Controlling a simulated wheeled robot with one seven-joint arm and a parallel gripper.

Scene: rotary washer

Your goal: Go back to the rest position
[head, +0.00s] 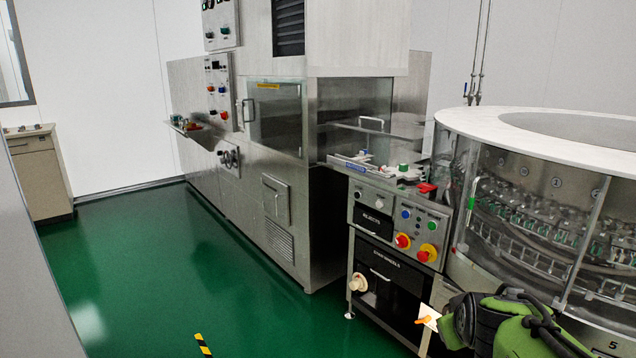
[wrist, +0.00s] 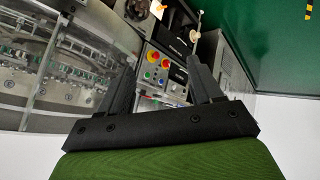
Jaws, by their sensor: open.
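My gripper shows in the wrist view (wrist: 163,72), with its two dark fingers spread apart and nothing between them. Beyond the fingers is the control panel (wrist: 158,68) with its coloured buttons. In the head view my green and black arm is at the lower right, in front of the round washer (head: 545,215) and right of the control stand (head: 385,275). The fingertips cannot be made out clearly there. No rest position is marked in view.
The washer has a white top rim (head: 490,135) and clear panels. A long steel machine (head: 275,170) runs along the back. A beige cabinet (head: 40,175) stands at the far left. The green floor (head: 180,270) is open at left and centre, with a yellow-black strip (head: 203,345).

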